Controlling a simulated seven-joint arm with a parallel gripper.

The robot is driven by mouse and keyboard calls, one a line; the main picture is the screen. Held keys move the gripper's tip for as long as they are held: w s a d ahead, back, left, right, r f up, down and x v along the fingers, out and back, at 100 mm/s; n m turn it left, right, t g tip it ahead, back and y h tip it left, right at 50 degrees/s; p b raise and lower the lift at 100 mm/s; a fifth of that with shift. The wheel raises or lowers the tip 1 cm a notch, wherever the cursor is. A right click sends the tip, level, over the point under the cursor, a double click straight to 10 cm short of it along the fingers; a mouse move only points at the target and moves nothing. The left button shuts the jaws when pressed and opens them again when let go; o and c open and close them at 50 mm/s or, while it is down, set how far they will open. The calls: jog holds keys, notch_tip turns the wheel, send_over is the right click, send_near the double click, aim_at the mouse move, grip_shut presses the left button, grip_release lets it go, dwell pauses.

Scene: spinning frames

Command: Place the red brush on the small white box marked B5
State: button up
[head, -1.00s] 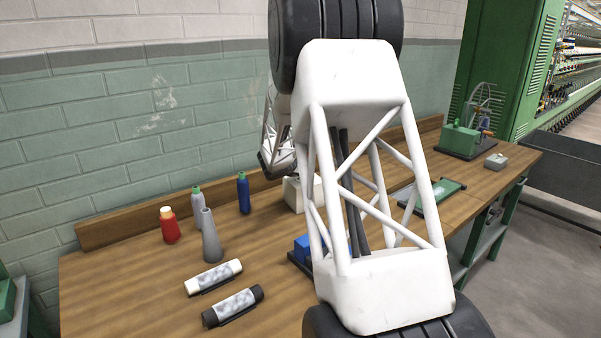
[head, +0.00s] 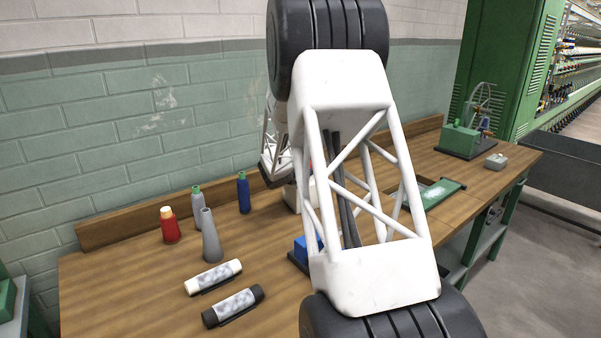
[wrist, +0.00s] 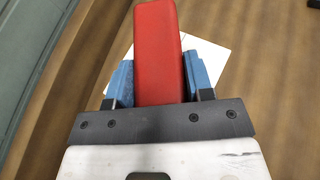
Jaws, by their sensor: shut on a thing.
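My gripper (wrist: 158,82) is shut on the red brush (wrist: 158,50), whose red body lies between the two blue finger pads in the wrist view. A white surface (wrist: 212,58), seemingly the small white box, shows behind and below the brush in the wrist view. In the head view a white box (head: 290,197) is partly hidden behind my arm, and a sliver of red shows above it. The B5 mark cannot be read in either view. Whether the brush touches the box cannot be told.
A red bottle (head: 169,226), a grey bottle (head: 198,200), a blue bottle (head: 243,193) and a grey cone (head: 211,238) stand on the left of the wooden bench (head: 130,285). Two rolls lie in front. A blue object (head: 303,250) and a green tray (head: 440,193) flank my arm.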

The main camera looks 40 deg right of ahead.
jog(key=shift+f, duration=0.2)
jog(key=o, duration=0.9)
jog(key=shift+o, duration=0.2)
jog(key=shift+r, duration=0.15)
jog(key=shift+a, duration=0.15)
jog(key=v, duration=1.1)
jog(key=shift+s+a+r, duration=0.2)
jog(key=shift+a, duration=0.05)
jog(key=shift+s, duration=0.1)
